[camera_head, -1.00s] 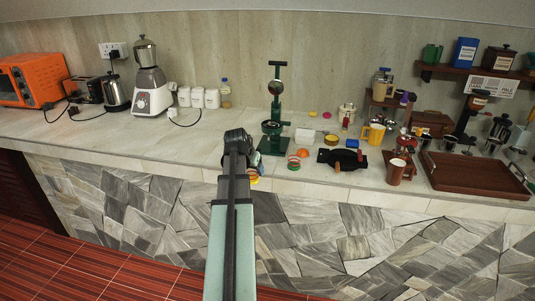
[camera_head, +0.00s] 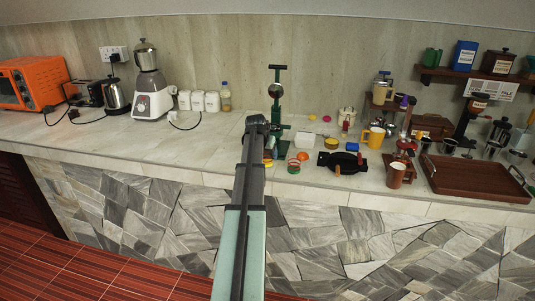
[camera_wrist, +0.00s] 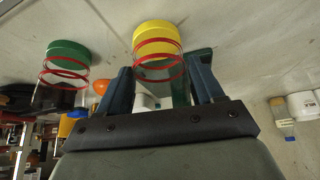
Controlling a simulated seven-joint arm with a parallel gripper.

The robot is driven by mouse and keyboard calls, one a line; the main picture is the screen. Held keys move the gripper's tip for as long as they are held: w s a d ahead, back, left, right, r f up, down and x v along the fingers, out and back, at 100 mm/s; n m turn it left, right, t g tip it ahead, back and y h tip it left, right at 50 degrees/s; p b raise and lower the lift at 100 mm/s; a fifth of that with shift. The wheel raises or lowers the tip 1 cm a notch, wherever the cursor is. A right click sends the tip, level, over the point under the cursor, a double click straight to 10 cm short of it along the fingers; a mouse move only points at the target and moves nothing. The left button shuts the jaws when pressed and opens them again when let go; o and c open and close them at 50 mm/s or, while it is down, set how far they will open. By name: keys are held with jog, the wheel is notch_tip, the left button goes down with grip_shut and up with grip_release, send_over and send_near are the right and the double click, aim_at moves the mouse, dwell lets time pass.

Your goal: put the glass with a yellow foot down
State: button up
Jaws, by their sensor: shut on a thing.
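In the wrist view, which looks upside down, the glass with a yellow foot (camera_wrist: 158,38) is clear with red rings. It is between the two fingers of my gripper (camera_wrist: 163,85), which is shut on it. Its yellow foot points toward the pale counter; I cannot tell whether it touches. In the head view my gripper (camera_head: 257,124) is over the counter in front of the green press, and the arm hides most of the glass. A similar glass with a green foot (camera_wrist: 68,52) and red rings stands beside it, apart from it.
The green press (camera_head: 277,105) stands just behind my gripper. An orange ball (camera_head: 303,156) and a black tray-like piece (camera_head: 342,160) lie to the right. A brown tray (camera_head: 480,195) is farther right. The counter (camera_head: 200,150) left of my gripper is clear.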

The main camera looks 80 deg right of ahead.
jog(key=shift+s+d, duration=0.1)
jog(key=shift+d, duration=0.75)
jog(key=shift+a+f, duration=0.25)
jog(key=shift+f, duration=0.05)
jog(key=shift+f, duration=0.15)
jog(key=o, duration=1.1)
jog(key=v, duration=1.2)
